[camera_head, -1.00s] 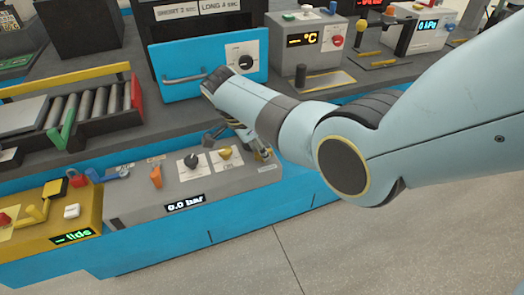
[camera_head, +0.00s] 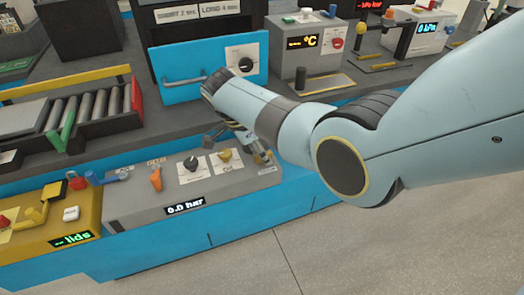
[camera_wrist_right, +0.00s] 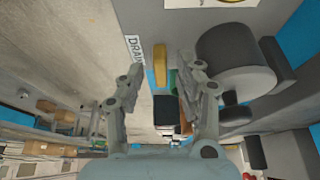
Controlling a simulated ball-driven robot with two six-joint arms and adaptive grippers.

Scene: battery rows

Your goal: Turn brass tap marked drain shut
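The brass tap (camera_wrist_right: 160,66) shows in the right wrist view as a yellow lever beside a white label reading DRAIN (camera_wrist_right: 134,48). My right gripper (camera_wrist_right: 162,76) is open, with one finger on each side of the lever's near end. I cannot tell whether either finger touches it. My left gripper is not in view.
A blue drawer with a handle (camera_head: 184,79) stands behind my wrist. A large grey cylinder (camera_wrist_right: 233,60) is close beside the right finger.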

